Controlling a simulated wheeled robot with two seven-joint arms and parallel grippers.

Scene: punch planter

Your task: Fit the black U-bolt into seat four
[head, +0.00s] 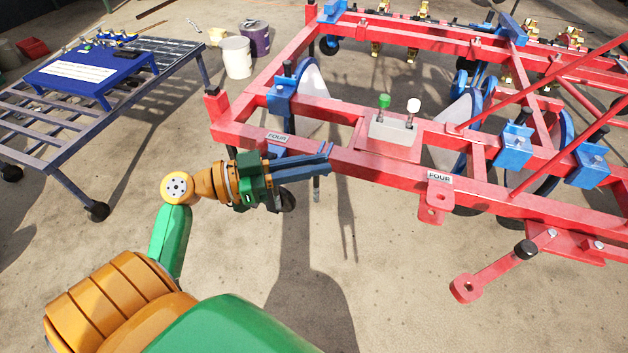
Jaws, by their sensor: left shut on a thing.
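My left gripper (326,162) reaches in front of the red frame's near beam, its blue-grey fingers pointing right. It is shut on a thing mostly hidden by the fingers. A thin dark leg (316,190) hangs below the fingertips and looks like part of the black U-bolt; the rest of it I cannot make out. One FOUR label (278,137) is on the beam just above the gripper, beside a blue bracket (283,100). I cannot tell whether the U-bolt touches the beam. My right gripper is not in view.
The red planter frame (375,168) fills the upper right, with blue brackets and discs. A grey box (393,132) with a green and a white knob sits on it. A slatted cart (35,152) with a blue tray (70,90) stands left. The near floor is clear.

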